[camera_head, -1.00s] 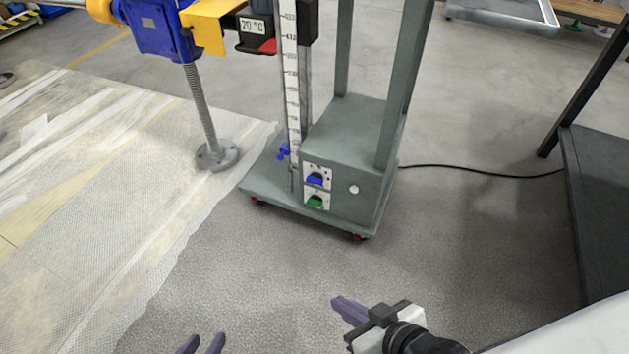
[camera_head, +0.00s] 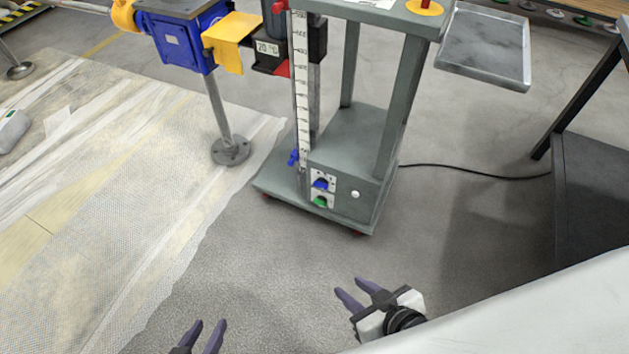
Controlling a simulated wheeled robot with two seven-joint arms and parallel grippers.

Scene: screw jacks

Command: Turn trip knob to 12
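Two small knobs sit on white dial plates low on the front of the grey wheeled stand. The upper knob is blue (camera_head: 320,184) and the lower one is green (camera_head: 320,201). I cannot read their markings or tell which is the trip knob. My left gripper (camera_head: 207,328) is open and empty at the bottom edge, below and left of the knobs. My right gripper (camera_head: 352,290) is open and empty over the floor, below the knobs and apart from them.
The grey stand (camera_head: 358,140) carries a vertical scale (camera_head: 300,80) and a display reading 20 °C (camera_head: 268,48). A blue screw jack (camera_head: 180,42) stands left on sheeting (camera_head: 130,180). A metal tray (camera_head: 485,45) is upper right. A black cable (camera_head: 480,172) crosses the floor.

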